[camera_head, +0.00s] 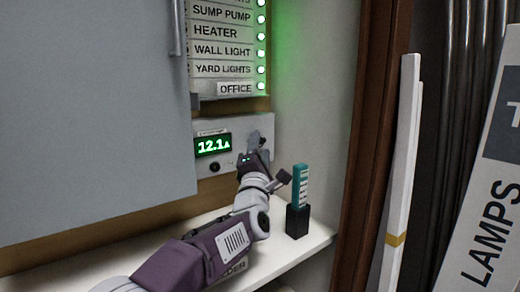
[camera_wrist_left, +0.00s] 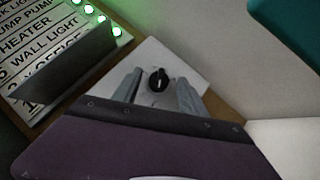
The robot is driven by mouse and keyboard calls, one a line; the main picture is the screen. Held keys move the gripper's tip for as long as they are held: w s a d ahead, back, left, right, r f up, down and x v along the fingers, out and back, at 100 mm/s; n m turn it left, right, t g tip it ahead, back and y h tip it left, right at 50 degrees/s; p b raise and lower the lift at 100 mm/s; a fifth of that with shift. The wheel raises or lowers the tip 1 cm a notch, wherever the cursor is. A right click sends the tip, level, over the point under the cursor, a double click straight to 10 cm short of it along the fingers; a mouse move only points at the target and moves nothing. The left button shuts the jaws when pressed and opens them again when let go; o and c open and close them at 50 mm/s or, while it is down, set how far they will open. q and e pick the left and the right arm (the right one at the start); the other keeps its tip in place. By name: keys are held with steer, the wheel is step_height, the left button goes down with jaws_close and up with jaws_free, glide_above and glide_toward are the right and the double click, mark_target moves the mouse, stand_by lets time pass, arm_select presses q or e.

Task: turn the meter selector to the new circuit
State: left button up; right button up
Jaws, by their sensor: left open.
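The meter panel (camera_head: 232,126) is a pale plate on the wall, with a lit green display (camera_head: 213,145) reading 12.1 A. A small black round part (camera_head: 214,167) sits below the display. In the left wrist view a black selector knob (camera_wrist_left: 158,80) with a pale pointer mark stands on the pale panel (camera_wrist_left: 185,62). My left gripper (camera_head: 256,140) is at the panel's right side and hides what lies behind it in the head view. In the wrist view its open fingers (camera_wrist_left: 159,92) lie either side of the knob, with gaps; contact cannot be told. My right gripper is not in view.
A labelled circuit list (camera_head: 222,50) with green lamps is above the meter. A grey door (camera_head: 90,120) stands at left. A teal labelled piece (camera_head: 301,187) stands in a black holder (camera_head: 297,221) on the white shelf (camera_head: 318,237), close right of my arm.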

arm_select(q)
jaws_close()
steer(key=m+g+p, duration=0.1)
steer(key=m+p, duration=0.1)
steer(key=p, duration=0.3)
steer(key=r+m+g+p, duration=0.1)
steer(key=m+g+p, duration=0.1)
steer(key=p, duration=0.4)
steer(key=m+g+p, duration=0.2)
steer(key=p, duration=0.4)
steer(key=shift+s+a+r+h, duration=0.1)
steer(key=shift+r+h, duration=0.2)
steer(key=shift+r, duration=0.05)
steer(key=shift+f+m+g+p, duration=0.2)
steer(key=shift+m+g+p, duration=0.15)
steer(key=shift+p, duration=0.25)
jaws_free()
